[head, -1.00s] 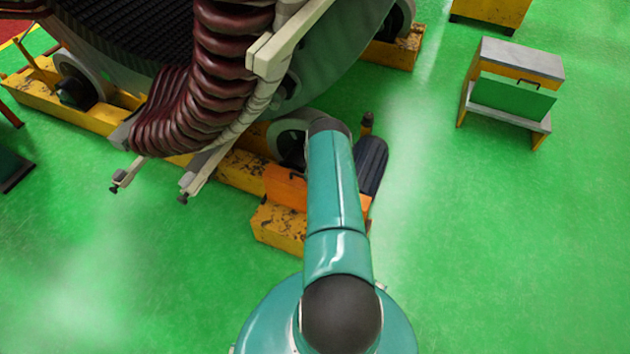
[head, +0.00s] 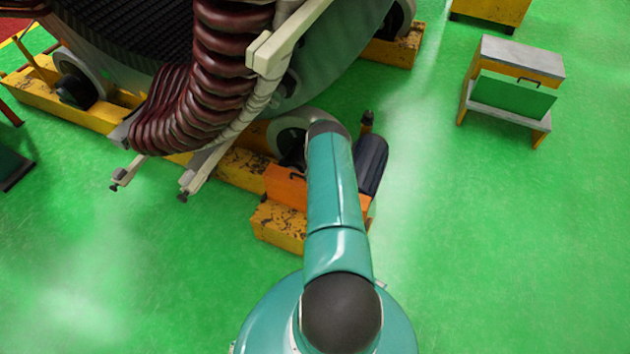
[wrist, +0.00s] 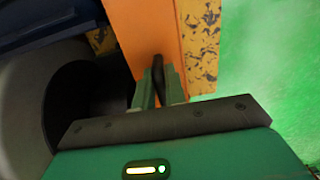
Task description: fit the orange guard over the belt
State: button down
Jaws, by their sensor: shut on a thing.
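The orange guard (head: 285,187) sits low beside the yellow frame, partly behind my arm in the head view. In the wrist view its orange face (wrist: 148,30) runs up ahead of my gripper (wrist: 157,88). My gripper is shut on the guard's dark handle (wrist: 157,70). In the head view my gripper is hidden behind my arm. I cannot make out the belt in either view. I cannot tell how the guard sits against what is behind it.
The worn yellow frame (head: 277,227) carries grey rollers (head: 284,132) under the large stator with dark red coils (head: 217,75). A dark ribbed motor (head: 370,163) stands right of my arm. A stand (head: 520,57) with a green panel (head: 512,96) is at right. Green floor between is clear.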

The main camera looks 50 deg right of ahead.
jog(key=shift+w, duration=0.1)
jog(key=c, duration=1.4)
grip_release()
jog(key=shift+f, duration=0.1)
jog(key=shift+o, duration=0.2)
notch_tip(320, 180, up, 14)
jog(key=shift+f, duration=0.15)
